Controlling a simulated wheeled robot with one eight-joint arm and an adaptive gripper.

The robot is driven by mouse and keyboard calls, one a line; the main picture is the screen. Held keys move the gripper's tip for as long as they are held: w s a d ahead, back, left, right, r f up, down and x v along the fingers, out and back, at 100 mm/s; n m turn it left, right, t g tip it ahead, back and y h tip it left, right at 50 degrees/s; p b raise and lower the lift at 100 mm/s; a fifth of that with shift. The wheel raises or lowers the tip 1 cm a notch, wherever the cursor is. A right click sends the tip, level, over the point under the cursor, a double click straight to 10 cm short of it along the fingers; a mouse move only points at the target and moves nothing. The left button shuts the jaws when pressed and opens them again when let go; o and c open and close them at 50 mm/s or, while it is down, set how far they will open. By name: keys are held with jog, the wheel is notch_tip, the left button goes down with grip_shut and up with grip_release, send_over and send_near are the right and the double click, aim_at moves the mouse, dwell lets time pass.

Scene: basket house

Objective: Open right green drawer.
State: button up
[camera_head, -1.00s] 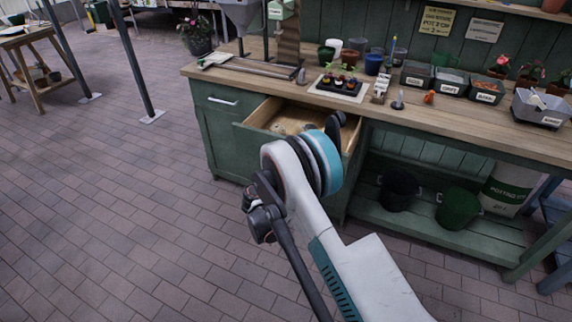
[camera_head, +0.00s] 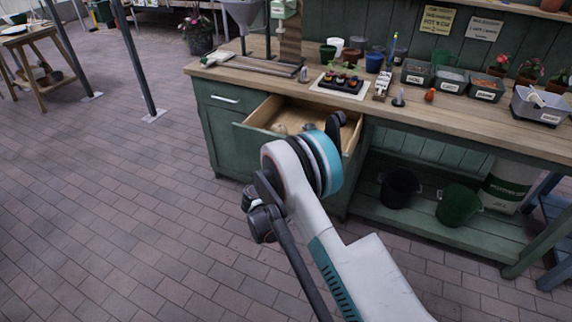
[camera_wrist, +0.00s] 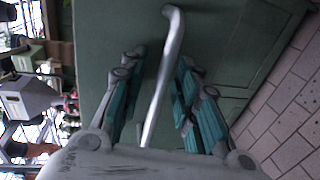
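The right green drawer (camera_head: 243,137) is pulled out from the bench in the head view, its pale wooden inside showing. My arm hides much of its front. In the wrist view, the green drawer front (camera_wrist: 235,35) fills the middle and the silver bar handle (camera_wrist: 165,75) runs between the fingers of my gripper (camera_wrist: 158,80). The fingers stand apart on either side of the handle, with gaps visible, so they are around it rather than clamped on it. The left green drawer (camera_head: 222,97) with its silver handle is closed.
Small items (camera_head: 281,128) lie inside the open drawer. The wooden bench top (camera_head: 450,115) above carries pots, trays and tools. Buckets (camera_head: 458,205) stand on the lower shelf at the right. The brick floor (camera_head: 110,215) is clear at the left.

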jog(key=shift+s, duration=0.1)
jog(key=v, duration=1.2)
jog(key=shift+d, duration=0.1)
